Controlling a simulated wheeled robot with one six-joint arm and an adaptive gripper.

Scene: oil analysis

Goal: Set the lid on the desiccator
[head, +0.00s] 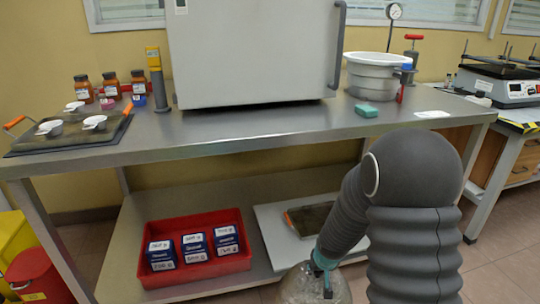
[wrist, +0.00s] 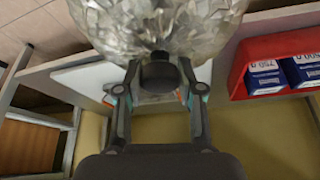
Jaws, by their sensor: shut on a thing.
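The clear glass lid (head: 298,288) is at the bottom edge of the head view, partly cut off. In the wrist view the lid (wrist: 160,22) fills the top of the picture as a faceted glass dome. Its dark round knob (wrist: 158,72) is between the two fingers of my gripper (wrist: 158,88), which is shut on it. In the head view my gripper (head: 323,275) is low, in front of the lower shelf, and partly hidden by my arm.
A red bin (head: 200,276) with blue-and-white boxes and a white board (head: 270,228) with a dark tray (head: 310,219) are on the lower shelf. The steel bench (head: 270,125) above carries a large oven (head: 250,60) and a pale round pot (head: 374,82). Its front middle is clear.

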